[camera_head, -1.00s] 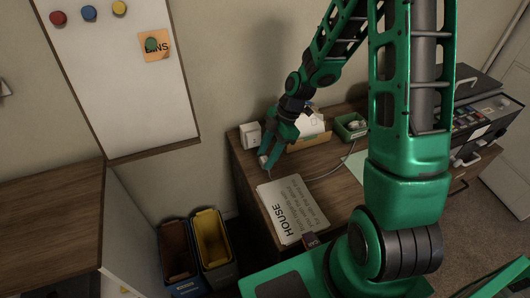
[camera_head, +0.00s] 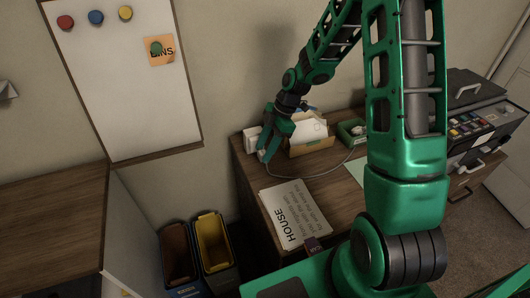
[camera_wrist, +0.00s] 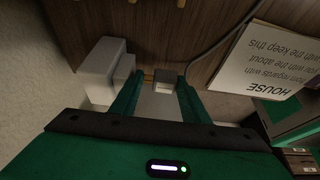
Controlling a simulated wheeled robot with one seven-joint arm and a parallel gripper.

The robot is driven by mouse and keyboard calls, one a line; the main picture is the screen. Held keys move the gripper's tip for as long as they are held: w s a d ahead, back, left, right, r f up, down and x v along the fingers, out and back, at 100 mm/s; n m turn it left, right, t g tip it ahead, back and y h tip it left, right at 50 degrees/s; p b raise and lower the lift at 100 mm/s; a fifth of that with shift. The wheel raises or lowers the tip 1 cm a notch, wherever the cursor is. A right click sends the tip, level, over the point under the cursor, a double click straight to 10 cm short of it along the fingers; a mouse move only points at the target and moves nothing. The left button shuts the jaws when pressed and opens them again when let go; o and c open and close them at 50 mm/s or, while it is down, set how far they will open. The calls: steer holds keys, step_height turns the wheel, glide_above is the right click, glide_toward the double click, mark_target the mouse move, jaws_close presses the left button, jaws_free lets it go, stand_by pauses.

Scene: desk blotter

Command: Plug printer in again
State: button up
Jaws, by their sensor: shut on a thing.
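A pale plug (camera_wrist: 158,103) sits between the fingers of my gripper (camera_wrist: 157,95) in the wrist view, and the gripper is shut on it. In the head view my gripper (camera_head: 265,156) is low over the desk's back left corner. A white socket box (camera_head: 250,141) stands there, just left of the gripper and partly behind it. The box also shows left of the fingers in the wrist view (camera_wrist: 100,66). The plug appears beside the box, apart from it. A grey cable (camera_head: 325,172) runs right across the desk. The dark printer (camera_head: 472,125) stands at the desk's right.
A paper stack headed HOUSE (camera_head: 291,212) lies at the desk's front left. Two bins (camera_head: 212,240) are on the floor left of the desk. Bare wood surrounds the cable.

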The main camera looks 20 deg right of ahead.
steer(key=shift+w+r, duration=0.25)
steer(key=shift+w, duration=0.25)
stand_by(0.9)
steer(key=shift+s+f, duration=0.3)
stand_by(0.6)
